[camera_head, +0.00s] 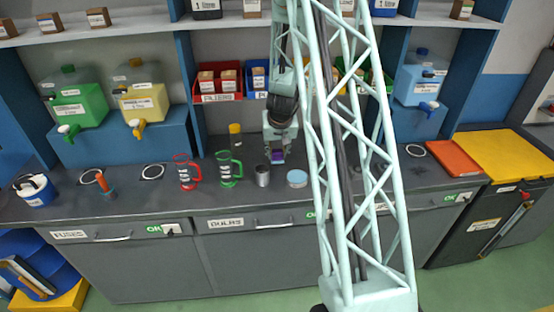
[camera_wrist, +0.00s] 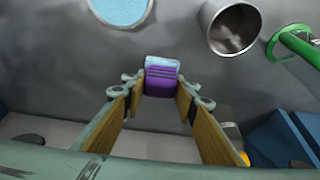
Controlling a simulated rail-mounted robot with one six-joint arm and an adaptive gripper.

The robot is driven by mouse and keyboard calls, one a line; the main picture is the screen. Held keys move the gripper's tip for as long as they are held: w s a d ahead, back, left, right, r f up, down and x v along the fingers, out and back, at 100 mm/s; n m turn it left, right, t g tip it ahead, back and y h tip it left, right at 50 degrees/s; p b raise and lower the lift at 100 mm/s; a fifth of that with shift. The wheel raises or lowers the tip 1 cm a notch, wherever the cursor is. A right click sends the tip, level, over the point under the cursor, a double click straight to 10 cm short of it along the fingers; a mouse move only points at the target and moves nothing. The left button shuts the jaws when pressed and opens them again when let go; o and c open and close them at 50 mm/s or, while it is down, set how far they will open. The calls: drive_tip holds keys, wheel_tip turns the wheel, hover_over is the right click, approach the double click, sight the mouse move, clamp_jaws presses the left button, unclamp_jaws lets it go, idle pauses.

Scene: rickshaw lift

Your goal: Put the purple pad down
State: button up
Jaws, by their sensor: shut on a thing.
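The purple pad (camera_wrist: 160,82) is a small purple block with a pale light-blue top part. My gripper (camera_wrist: 157,88) is shut on it, with the pad between the two fingertips in the wrist view. In the head view my gripper (camera_head: 277,153) hangs over the back of the grey counter (camera_head: 220,205), and the purple pad (camera_head: 278,157) shows at its tips. The pad appears to be held above the counter; its exact height is hard to tell.
A metal cup (camera_head: 262,176) and a round light-blue disc (camera_head: 297,178) are on the counter close in front. Green (camera_head: 229,170) and red (camera_head: 187,172) jug-like frames stand left. A yellow-topped bottle (camera_head: 235,137) stands behind. The counter's front strip is clear.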

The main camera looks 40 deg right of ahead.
drive_tip(key=shift+f+b, duration=0.8)
drive_tip(key=shift+f, duration=0.5)
drive_tip(key=shift+f, duration=0.15)
drive_tip(key=o, duration=1)
drive_tip(key=shift+s+a+r, duration=0.1)
drive_tip(key=shift+r, duration=0.5)
drive_tip(key=shift+p+v, duration=3.1)
drive_tip(key=shift+v, duration=2.45)
